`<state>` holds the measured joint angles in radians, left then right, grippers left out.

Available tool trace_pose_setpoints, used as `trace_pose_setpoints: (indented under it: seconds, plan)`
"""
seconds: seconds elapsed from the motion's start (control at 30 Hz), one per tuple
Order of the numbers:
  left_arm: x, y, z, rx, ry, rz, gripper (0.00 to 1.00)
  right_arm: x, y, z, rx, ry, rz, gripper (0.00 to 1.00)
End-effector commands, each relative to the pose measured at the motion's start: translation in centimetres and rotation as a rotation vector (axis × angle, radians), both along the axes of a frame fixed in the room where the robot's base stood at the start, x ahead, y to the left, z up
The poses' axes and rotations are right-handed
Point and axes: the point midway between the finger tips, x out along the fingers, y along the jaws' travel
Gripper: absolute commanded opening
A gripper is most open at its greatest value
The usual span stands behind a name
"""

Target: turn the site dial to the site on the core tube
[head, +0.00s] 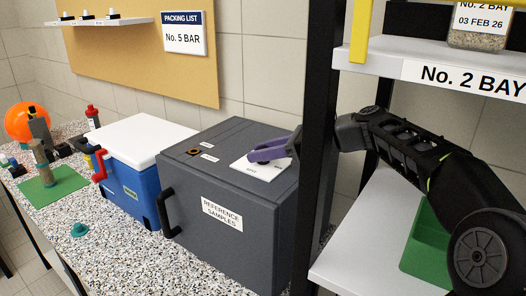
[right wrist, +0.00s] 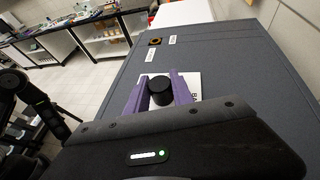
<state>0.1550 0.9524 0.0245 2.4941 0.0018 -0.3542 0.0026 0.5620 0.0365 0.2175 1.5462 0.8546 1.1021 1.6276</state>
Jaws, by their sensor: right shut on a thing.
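A round black knob (right wrist: 161,92), which looks like the site dial, stands on a white card on top of the grey box (head: 225,215). My right gripper (head: 268,151) has purple fingers and reaches over the card (head: 262,169) from the right. In the right wrist view its fingers (right wrist: 159,80) stand on both sides of the knob, shut on it. The knob is hidden in the head view, and the dial's setting cannot be read. A clear container of sediment (head: 478,40), perhaps the core tube, stands on the upper right shelf; its label reads BAY, 03 FEB 26. My left gripper is not in view.
A black shelf post (head: 318,120) stands close beside my right arm. The shelf edge (head: 465,80) reads "No. 2 BAY". A wall sheet (head: 184,33) reads "No. 5 BAR". A blue cooler (head: 127,195) with a white lid stands left of the grey box. A green tray (head: 428,245) is on the lower shelf.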

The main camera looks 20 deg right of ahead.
Motion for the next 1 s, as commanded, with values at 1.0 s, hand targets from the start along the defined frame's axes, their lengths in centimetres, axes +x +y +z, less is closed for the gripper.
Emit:
trace_pose_setpoints:
  seconds: [1.0]
  plan:
    - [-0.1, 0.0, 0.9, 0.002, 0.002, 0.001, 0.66, -0.1, 0.2, 0.4, -0.001, -0.001, -0.329, 0.00]
